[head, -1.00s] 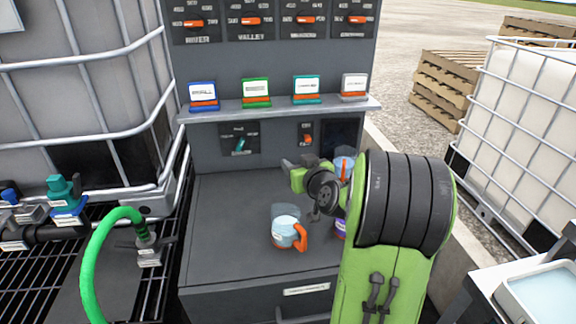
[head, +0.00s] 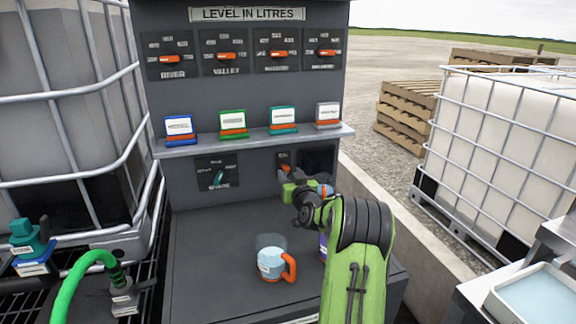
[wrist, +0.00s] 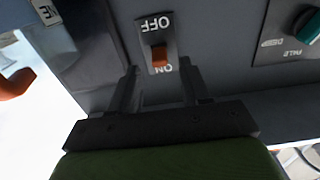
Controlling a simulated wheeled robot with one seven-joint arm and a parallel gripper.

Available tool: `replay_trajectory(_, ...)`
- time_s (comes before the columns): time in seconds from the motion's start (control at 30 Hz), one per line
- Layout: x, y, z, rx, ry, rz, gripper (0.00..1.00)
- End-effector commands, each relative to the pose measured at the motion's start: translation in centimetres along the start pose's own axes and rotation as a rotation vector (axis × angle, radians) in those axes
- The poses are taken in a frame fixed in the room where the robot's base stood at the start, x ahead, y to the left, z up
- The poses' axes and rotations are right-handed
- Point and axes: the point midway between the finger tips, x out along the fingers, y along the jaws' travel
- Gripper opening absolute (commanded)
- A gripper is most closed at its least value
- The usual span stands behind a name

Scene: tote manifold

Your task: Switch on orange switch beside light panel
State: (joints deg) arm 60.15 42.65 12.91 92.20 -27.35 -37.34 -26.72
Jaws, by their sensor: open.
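The orange switch (head: 284,168) sits on a small black plate on the grey cabinet face, left of the dark light panel (head: 318,158). In the wrist view, which is upside down, the orange switch (wrist: 159,56) lies between the OFF and ON labels; I cannot tell which way it is set. My gripper (wrist: 158,72) is open and empty, its two fingers pointing at the plate, one to each side of the switch. In the head view my gripper (head: 286,182) is just below the switch and partly covers its plate. Contact cannot be told.
A shelf (head: 250,142) with several label cards juts out above the switch. A teal knob (head: 218,179) is on a plate to the left. A jug (head: 271,264) with an orange handle stands on the cabinet top below my arm. The counter's left part is clear.

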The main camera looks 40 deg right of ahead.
Motion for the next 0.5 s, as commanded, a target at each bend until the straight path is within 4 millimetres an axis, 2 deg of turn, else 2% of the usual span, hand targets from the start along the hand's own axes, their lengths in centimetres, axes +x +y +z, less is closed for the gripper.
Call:
replay_trajectory(0.03,0.8,0.0,-0.6,0.002,-0.001,-0.001,0.47)
replay_trajectory(0.2,2.4,-0.1,-0.4,0.000,0.000,-0.001,0.47)
replay_trajectory(0.5,2.6,0.0,0.0,-0.001,0.000,-0.001,0.45)
